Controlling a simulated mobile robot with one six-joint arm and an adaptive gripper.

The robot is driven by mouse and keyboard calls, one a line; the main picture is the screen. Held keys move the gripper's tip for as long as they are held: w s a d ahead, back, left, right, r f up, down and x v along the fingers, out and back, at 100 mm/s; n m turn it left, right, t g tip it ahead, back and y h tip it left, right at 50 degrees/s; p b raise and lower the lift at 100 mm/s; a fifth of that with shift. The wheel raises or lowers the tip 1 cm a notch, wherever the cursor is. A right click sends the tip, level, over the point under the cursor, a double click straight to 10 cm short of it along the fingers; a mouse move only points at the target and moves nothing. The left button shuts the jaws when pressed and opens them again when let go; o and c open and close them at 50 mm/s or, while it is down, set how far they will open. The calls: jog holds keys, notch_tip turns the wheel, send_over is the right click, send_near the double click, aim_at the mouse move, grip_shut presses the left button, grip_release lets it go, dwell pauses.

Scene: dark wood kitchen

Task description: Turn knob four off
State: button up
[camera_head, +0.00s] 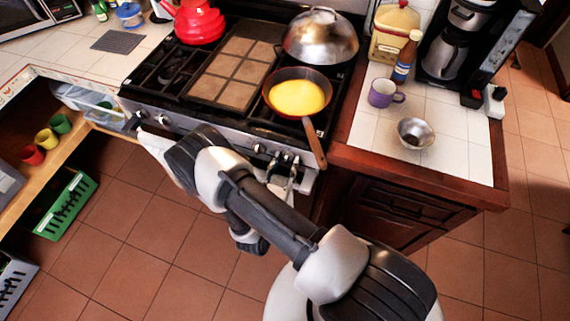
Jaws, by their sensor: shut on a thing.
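The stove (160,107) has a steel front panel with knobs. On its right half, one dark knob (259,148) shows beside my arm. My gripper (282,165) is at the panel to the right of that knob, below the pan handle. It is shut on a stove knob, which its fingers largely hide. I cannot read knob numbers or tell the knob's turn angle. My arm covers the middle of the panel.
A pan (297,93) with yellow contents stands on the stove, its wooden handle (315,142) jutting over the front edge near my gripper. A domed lid (321,36) and red kettle (198,22) stand behind. Right counter holds a purple mug (381,93) and bowl (415,132).

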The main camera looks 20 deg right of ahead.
jog(key=o, duration=1)
jog(key=shift+c, duration=0.2)
jog(key=v, duration=1.2)
jog(key=s+d+r+m+g, duration=0.1)
jog(key=d+r+m+g, duration=0.2)
jog(key=r+m+g, duration=0.3)
jog(key=s+d+r+m+g+h, duration=0.1)
jog(key=s+d+r+m+g, duration=0.2)
jog(key=r+m, duration=0.4)
jog(key=d+r+m+g, duration=0.4)
jog(key=r+m+g, duration=0.15)
jog(key=r, duration=0.25)
jog(key=s+a+r+m+t+y, duration=0.1)
jog(key=s+r+m+t+y, duration=0.1)
jog(key=s+r+m+y, duration=0.2)
jog(key=s+a+r+m+t+y, duration=0.1)
jog(key=s+r+m+y, duration=0.3)
jog(key=r, duration=0.6)
jog(key=m+t+y, duration=0.1)
jog(key=m+y, duration=0.1)
jog(key=y, duration=0.1)
jog(key=shift+a+t+y, duration=0.3)
jog(key=shift+a+t, duration=0.05)
jog(key=shift+a, duration=0.05)
